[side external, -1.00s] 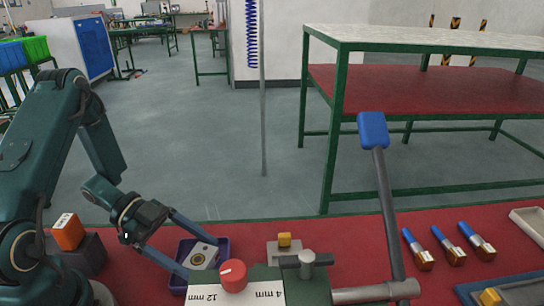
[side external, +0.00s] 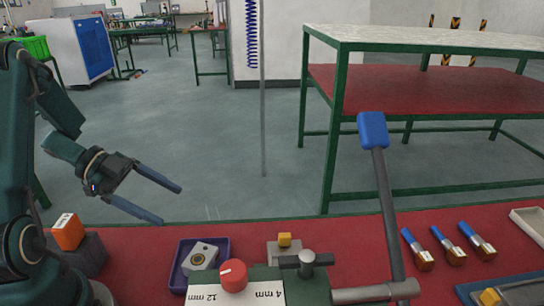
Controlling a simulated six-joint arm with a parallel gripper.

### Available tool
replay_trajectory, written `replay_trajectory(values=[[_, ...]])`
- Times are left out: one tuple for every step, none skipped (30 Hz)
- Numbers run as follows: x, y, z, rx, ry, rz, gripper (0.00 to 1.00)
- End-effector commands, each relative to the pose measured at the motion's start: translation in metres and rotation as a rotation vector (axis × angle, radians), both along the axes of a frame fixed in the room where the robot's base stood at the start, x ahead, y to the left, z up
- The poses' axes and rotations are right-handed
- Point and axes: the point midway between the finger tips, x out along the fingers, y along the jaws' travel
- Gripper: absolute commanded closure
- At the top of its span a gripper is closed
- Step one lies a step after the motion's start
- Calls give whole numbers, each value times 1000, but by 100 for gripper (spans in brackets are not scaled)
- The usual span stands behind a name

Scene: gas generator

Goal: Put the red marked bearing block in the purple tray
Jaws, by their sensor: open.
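A grey bearing block (side external: 200,257) with a round bore lies inside the purple tray (side external: 223,247), on the red bench top left of the middle. Any red mark on it is too small to make out. The front part of the tray is hidden behind a machine. My gripper (side external: 171,206) is open and empty, with its two fingers spread apart. It is up and to the left of the tray, clear of the block.
A machine with a red knob (side external: 233,274) and a blue-tipped lever (side external: 373,130) stands at the front. An orange box (side external: 67,232) sits on a dark block (side external: 88,253) at left. A small yellow-topped part (side external: 284,240) is right of the tray. Several blue-handled tools (side external: 447,244) lie at right.

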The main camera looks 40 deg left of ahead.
Motion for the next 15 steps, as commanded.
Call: replay_trajectory(values=[[27,4,8,97,-59,64,13],[44,7,14,156,-96,119,13],[66,13,25,233,-145,197,13],[80,17,34,283,-179,259,13],[92,20,44,329,-209,322,13],[106,25,58,380,-243,408,13],[114,28,69,414,-265,473,13],[119,31,80,440,-282,541,13],[124,33,94,467,-298,629,13],[125,34,104,480,-303,694,13],[124,35,113,488,-303,759,13],[120,34,124,491,-293,843,13],[115,32,130,486,-279,902,13],[109,30,134,478,-259,958,13],[99,25,138,458,-222,1027,13]])
